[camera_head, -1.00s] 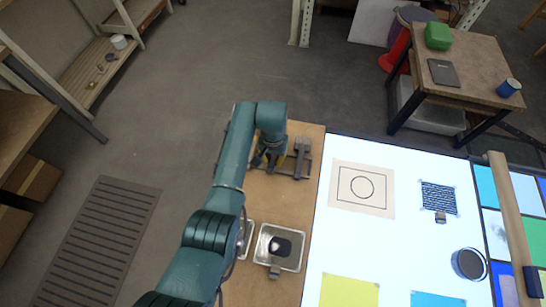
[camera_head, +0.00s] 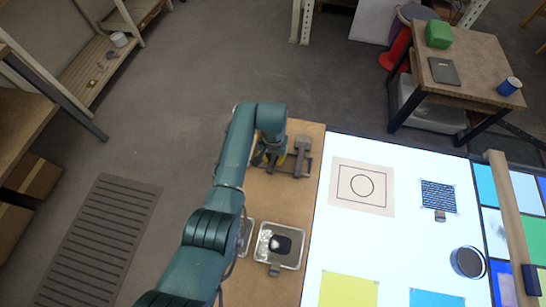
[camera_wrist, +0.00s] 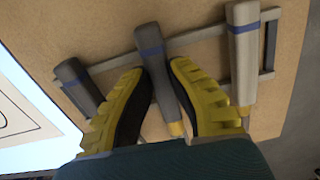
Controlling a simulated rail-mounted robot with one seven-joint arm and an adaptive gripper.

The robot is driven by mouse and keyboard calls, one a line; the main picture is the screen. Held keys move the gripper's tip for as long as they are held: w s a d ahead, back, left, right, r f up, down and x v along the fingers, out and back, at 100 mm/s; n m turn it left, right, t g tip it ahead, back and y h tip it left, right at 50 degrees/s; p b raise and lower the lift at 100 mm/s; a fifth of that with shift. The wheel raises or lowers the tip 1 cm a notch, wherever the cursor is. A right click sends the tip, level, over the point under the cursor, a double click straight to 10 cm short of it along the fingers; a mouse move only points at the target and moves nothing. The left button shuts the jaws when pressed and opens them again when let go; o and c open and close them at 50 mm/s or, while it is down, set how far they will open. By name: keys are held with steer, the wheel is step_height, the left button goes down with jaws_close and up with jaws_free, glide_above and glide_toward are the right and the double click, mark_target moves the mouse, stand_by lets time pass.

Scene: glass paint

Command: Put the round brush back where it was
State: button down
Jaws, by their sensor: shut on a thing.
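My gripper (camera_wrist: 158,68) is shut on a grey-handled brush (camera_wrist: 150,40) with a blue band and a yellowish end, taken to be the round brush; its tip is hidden. The held brush lies over the metal rack (camera_wrist: 190,40), between two other brushes; I cannot tell whether it rests on the rails. One neighbour, a dark grey brush (camera_wrist: 78,82), is on the left, and a lighter, thicker brush (camera_wrist: 243,55) is on the right. In the head view my gripper (camera_head: 268,160) is at the rack's left part, mostly hidden by my arm.
A metal tray (camera_head: 292,262) with a dark object stands nearer on the wooden bench (camera_head: 290,205). The lit white table (camera_head: 390,240) on the right carries a circle drawing (camera_head: 363,187), coloured sheets and a round dark-topped container (camera_head: 468,263). A wooden bar (camera_head: 510,220) lies at far right.

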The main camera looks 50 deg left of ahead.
steer(key=shift+f, duration=0.1)
steer(key=c, duration=1)
jaws_free()
steer(key=shift+c, duration=0.2)
step_height(320, 180, up, 12)
